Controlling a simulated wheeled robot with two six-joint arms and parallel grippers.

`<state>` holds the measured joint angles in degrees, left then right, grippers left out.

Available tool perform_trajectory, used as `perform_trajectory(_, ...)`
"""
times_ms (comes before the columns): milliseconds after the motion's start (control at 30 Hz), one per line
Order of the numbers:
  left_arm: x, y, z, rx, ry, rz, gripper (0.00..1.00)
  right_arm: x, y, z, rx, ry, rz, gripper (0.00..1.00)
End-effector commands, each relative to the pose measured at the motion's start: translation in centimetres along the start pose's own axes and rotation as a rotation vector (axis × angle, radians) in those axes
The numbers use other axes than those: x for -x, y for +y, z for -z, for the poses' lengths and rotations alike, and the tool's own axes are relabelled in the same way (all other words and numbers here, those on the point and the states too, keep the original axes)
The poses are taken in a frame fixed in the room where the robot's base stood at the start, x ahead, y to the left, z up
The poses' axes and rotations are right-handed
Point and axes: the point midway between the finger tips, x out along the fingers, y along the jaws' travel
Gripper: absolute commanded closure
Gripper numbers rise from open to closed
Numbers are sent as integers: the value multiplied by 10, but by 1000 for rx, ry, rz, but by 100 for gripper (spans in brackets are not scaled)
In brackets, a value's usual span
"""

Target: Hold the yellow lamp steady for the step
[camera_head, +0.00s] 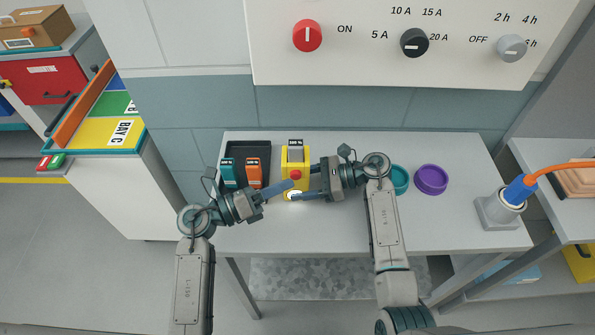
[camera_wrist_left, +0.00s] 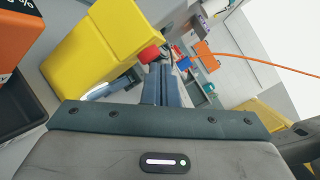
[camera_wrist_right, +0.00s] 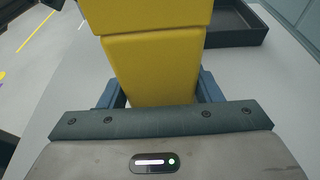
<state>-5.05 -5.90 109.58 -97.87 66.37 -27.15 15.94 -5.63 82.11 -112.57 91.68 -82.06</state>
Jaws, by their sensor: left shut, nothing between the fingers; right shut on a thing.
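The yellow lamp (camera_head: 288,159) stands upright on the white table, with a red button (camera_head: 296,174) on its body and a bright glow low at its front. My right gripper (camera_head: 306,182) comes from the right and is shut on the lamp; in the right wrist view the yellow body (camera_wrist_right: 153,65) sits between its fingers. My left gripper (camera_head: 288,187) is shut and empty, its fingertips in front of the lamp near the button. In the left wrist view the closed fingertips (camera_wrist_left: 161,75) are close beside the red button (camera_wrist_left: 149,53); I cannot tell whether they touch.
A black tray (camera_head: 260,150) left of the lamp holds a teal item (camera_head: 228,171) and an orange item (camera_head: 253,168). A teal round container (camera_head: 400,180) and a purple one (camera_head: 431,179) stand right of my right gripper. A blue plug (camera_head: 520,189) with an orange cable sits in a grey holder.

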Motion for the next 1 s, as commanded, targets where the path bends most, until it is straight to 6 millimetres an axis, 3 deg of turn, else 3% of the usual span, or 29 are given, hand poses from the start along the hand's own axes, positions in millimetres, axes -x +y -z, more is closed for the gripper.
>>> perform_trajectory(367,4,-2,4,2,2,-1,100,0,-1,-1,2,-1,1,55)
perform_trajectory(1000,43,-31,31,2,1,0,100,0,-1,-1,2,-1,1,55)
